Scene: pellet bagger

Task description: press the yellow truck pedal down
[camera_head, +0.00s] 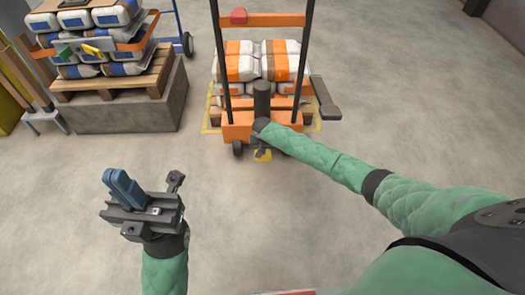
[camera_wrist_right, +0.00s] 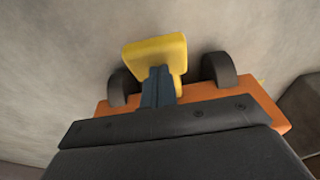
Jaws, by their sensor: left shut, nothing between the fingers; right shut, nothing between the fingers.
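The yellow truck pedal (camera_head: 262,155) sits low at the front of the orange pallet truck (camera_head: 236,131), between its wheels. In the right wrist view the pedal (camera_wrist_right: 150,52) is a wide yellow plate on a short stem. My right gripper (camera_wrist_right: 158,86) is shut and empty, its blue-grey fingers overlapping the pedal's lower part in that view. I cannot tell whether they touch it. In the head view my right arm reaches down to the truck's front and the fingers are hard to make out. My left gripper (camera_head: 122,188) is shut and empty, over open floor.
The truck's orange handle frame (camera_head: 262,20) rises above its base, with stacked bags (camera_head: 240,65) on a pallet behind. At the left, a loaded pallet (camera_head: 120,80) stands on a concrete block (camera_head: 130,112). The floor (camera_head: 250,215) in front is clear.

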